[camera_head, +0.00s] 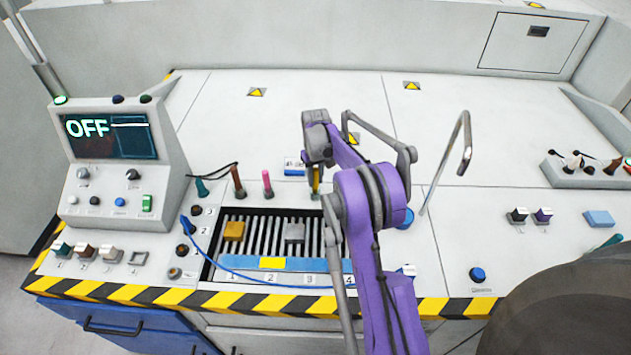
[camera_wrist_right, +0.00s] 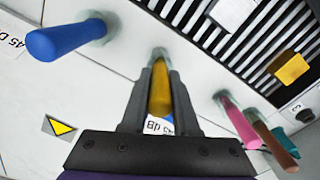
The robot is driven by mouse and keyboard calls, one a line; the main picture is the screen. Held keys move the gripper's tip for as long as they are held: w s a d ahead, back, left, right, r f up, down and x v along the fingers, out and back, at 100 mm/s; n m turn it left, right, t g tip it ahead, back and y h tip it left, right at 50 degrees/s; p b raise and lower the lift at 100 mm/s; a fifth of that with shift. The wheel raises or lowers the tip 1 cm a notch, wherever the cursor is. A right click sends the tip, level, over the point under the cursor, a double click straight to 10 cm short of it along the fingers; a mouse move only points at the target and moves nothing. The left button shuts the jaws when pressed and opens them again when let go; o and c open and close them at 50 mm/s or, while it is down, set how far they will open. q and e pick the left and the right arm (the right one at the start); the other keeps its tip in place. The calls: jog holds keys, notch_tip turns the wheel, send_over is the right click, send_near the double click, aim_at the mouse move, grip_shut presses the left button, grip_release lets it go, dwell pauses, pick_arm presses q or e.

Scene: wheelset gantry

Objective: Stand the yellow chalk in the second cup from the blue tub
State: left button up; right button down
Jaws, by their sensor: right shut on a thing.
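My right gripper (camera_head: 316,168) is shut on the yellow chalk (camera_head: 316,182), behind the slatted tray's back edge. In the right wrist view the yellow chalk (camera_wrist_right: 160,98) lies between the two fingers (camera_wrist_right: 160,68). Its far end is at a small grey ring, which looks like a cup (camera_wrist_right: 160,51); I cannot tell how deep it sits. Pink (camera_head: 267,182) and brown (camera_head: 237,180) sticks stand to the left, with a teal one (camera_head: 202,187) beyond. A blue cylinder (camera_wrist_right: 60,39) stands on the other side. I cannot make out a blue tub for sure. My left gripper is not in view.
The slatted tray (camera_head: 270,213) holds a yellow block (camera_head: 234,231) and a grey block (camera_head: 295,232). A control box with an OFF screen (camera_head: 110,135) stands left. A bent metal rod (camera_head: 446,160) rises right of my arm. The back panel is mostly clear.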

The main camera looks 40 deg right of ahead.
jog(key=shift+f, duration=0.75)
jog(key=shift+f, duration=0.1)
jog(key=c, duration=0.7)
grip_release()
jog(key=shift+o, duration=0.2)
